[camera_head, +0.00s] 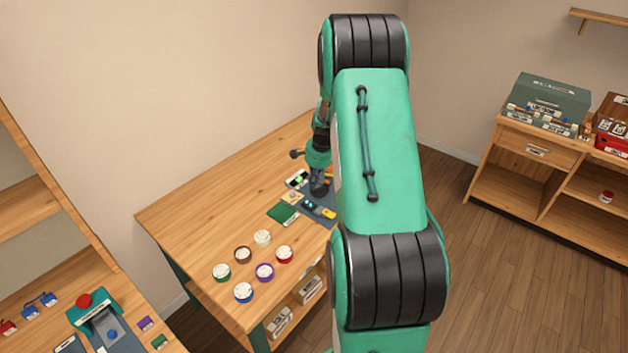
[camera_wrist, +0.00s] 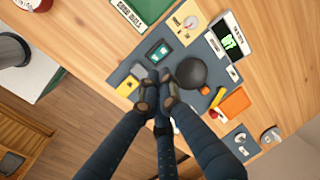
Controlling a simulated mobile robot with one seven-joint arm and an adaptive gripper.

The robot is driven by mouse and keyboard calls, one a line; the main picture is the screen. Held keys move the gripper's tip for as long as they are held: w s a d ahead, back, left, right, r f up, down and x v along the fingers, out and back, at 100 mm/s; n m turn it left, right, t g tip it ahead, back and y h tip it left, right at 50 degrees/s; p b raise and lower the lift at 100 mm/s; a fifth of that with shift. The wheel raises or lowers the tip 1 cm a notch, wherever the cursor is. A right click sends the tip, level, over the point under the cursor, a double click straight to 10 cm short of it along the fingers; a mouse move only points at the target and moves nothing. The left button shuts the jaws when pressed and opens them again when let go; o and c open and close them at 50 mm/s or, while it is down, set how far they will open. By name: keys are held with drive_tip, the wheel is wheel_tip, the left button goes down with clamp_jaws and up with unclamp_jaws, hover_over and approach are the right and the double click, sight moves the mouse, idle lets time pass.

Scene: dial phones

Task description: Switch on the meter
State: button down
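Several small devices lie on a dark mat (camera_wrist: 133,102) on the wooden table. A white-framed unit (camera_wrist: 228,38) with a lit green display could be the meter; I cannot tell for sure. It also shows in the head view (camera_head: 298,179). A yellow device (camera_wrist: 127,87) and a dark unit with a teal screen (camera_wrist: 158,50) lie on the mat too. My gripper (camera_wrist: 157,93) points down over the mat, its fingertips close together beside the yellow device. Nothing shows between the tips. Whether they touch anything below is unclear. In the head view my gripper (camera_head: 319,188) is small and dark.
A dark ball (camera_wrist: 191,72) stands close to the fingertips. A beige dial box (camera_wrist: 188,22), an orange block (camera_wrist: 236,100) and a green board (camera_head: 282,213) lie around. Several round tins (camera_head: 264,272) stand nearer the table's front. The table's left part is clear.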

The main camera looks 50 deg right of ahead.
sight(308, 203)
drive_tip(key=f, duration=0.3)
drive_tip(key=w+f+b, duration=0.1)
drive_tip(key=f, duration=0.2)
drive_tip(key=w+f+b, duration=0.1)
drive_tip(key=f, duration=0.2)
drive_tip(key=shift+f, duration=0.4)
drive_tip(key=shift+p, duration=0.55)
